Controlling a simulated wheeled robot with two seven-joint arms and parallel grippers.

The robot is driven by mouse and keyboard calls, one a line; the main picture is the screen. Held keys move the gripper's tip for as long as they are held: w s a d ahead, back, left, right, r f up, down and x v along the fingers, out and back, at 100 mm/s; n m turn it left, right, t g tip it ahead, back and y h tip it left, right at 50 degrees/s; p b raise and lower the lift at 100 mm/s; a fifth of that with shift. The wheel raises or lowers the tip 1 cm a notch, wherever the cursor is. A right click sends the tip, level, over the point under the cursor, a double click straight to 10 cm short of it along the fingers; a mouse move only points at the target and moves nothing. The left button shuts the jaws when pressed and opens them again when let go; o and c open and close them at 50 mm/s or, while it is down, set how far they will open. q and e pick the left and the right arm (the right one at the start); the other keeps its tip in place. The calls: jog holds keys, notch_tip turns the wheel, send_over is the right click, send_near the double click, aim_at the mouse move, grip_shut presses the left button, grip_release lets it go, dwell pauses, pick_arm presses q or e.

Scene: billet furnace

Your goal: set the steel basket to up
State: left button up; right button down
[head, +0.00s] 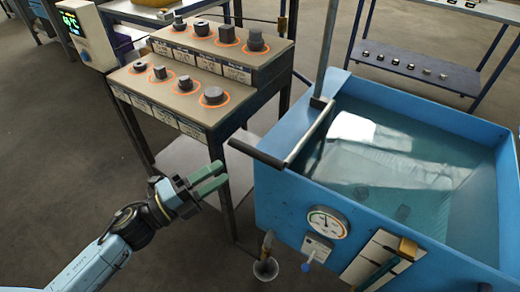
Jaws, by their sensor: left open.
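The blue tank (280,205) on the right holds greenish liquid. A lever with a black grip (257,153) and a pale metal bar lies over the tank's left rim, next to an upright post (325,50). No steel basket shows clearly; a few dark shapes (403,212) are seen through the liquid, and I cannot tell what they are. My left gripper (217,179) is open and empty, left of the tank and below and left of the black grip, apart from it. My right gripper is not in view.
A stepped stand (190,85) with several dark metal pieces in orange rings is behind my left gripper. A gauge (327,222) and a tool board (378,262) are on the tank's front. A blue shelf (415,68) stands behind.

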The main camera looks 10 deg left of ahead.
aim_at(257, 150)
pick_arm(q)
jog(key=x, duration=1.2)
jog(key=shift+c, duration=0.3)
grip_shut()
